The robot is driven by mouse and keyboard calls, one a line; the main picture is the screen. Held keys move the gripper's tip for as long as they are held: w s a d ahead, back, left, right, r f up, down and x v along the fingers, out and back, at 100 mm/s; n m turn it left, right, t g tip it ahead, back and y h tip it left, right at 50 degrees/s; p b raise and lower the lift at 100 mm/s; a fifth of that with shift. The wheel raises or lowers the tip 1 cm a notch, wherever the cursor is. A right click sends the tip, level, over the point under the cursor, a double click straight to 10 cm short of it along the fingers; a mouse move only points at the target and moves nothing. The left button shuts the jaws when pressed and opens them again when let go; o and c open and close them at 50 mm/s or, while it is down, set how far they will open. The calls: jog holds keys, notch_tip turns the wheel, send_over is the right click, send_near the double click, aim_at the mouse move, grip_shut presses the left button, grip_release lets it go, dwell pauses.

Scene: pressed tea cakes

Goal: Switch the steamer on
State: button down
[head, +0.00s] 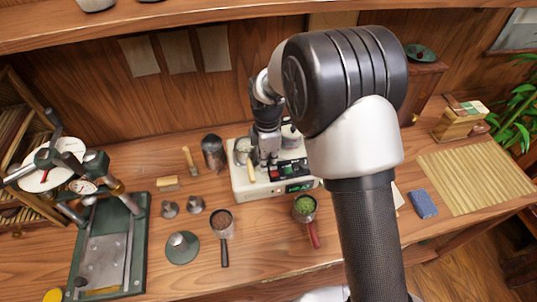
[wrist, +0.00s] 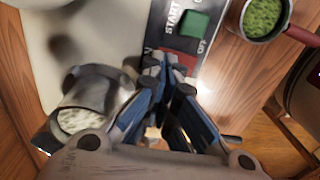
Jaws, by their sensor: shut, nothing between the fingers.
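The steamer (head: 243,190) is a pale box with a dark control panel near the middle of the counter in the head view. In the wrist view its panel shows a green square button (wrist: 195,24) beside the word START, and a red part (wrist: 183,58) below it. My gripper (head: 268,162) hangs over the steamer's top by the panel. In the wrist view my gripper (wrist: 163,62) is shut and empty, its tips just below the green button and beside the red part. The tips cover part of the panel; whether they touch it I cannot tell.
A metal cup with pale contents (wrist: 82,118) stands left of my fingers. A dark-handled pan (head: 222,224) and a green-framed press (head: 108,245) stand to the left. A bamboo mat (head: 475,180) lies right.

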jog(key=shift+f, duration=0.2)
jog(key=shift+f, duration=0.1)
jog(key=shift+s, duration=0.15)
jog(key=shift+s+d, duration=0.2)
jog(key=shift+s, duration=0.4)
jog(key=w+r+p, duration=0.3)
jog(key=r+p, duration=0.2)
jog(key=r, duration=0.9)
jog(key=shift+a+r+p, duration=0.35)
jog(key=shift+a, duration=0.05)
